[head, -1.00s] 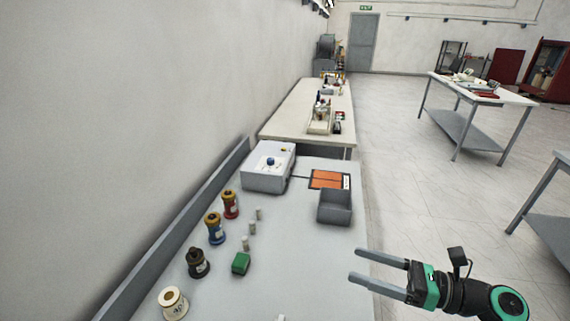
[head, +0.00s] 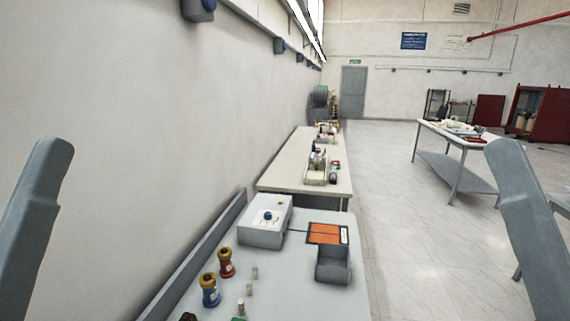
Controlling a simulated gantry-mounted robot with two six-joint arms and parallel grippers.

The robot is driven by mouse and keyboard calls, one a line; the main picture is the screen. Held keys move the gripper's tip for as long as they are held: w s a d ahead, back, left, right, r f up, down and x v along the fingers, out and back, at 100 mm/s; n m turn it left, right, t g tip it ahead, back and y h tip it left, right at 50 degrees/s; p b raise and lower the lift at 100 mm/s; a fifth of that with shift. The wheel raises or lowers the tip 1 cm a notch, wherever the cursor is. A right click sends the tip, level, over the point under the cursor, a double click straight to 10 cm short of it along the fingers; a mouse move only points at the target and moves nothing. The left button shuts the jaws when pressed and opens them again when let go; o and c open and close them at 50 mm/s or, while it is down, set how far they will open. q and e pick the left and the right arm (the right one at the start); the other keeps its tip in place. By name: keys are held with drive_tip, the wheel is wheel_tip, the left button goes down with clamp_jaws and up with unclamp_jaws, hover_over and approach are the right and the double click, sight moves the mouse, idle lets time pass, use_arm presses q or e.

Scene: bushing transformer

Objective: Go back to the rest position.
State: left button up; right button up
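My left gripper (head: 50,160) shows as one large grey finger pointing up at the left edge, close to the camera. My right gripper (head: 508,165) shows as a similar grey finger at the right edge, also pointing up. No second finger can be made out on either side, so their opening cannot be told. Nothing is seen held at either visible finger. Both appear in front of the bench, well apart from the objects on it.
A second table (head: 290,177) lies behind.

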wheel_tip(320, 180, up, 26)
drive_tip(key=p, duration=2.2)
drive_tip(key=shift+w+d+p, duration=0.15)
drive_tip(key=shift+p, duration=0.2)
drive_tip(key=shift+f, duration=0.1)
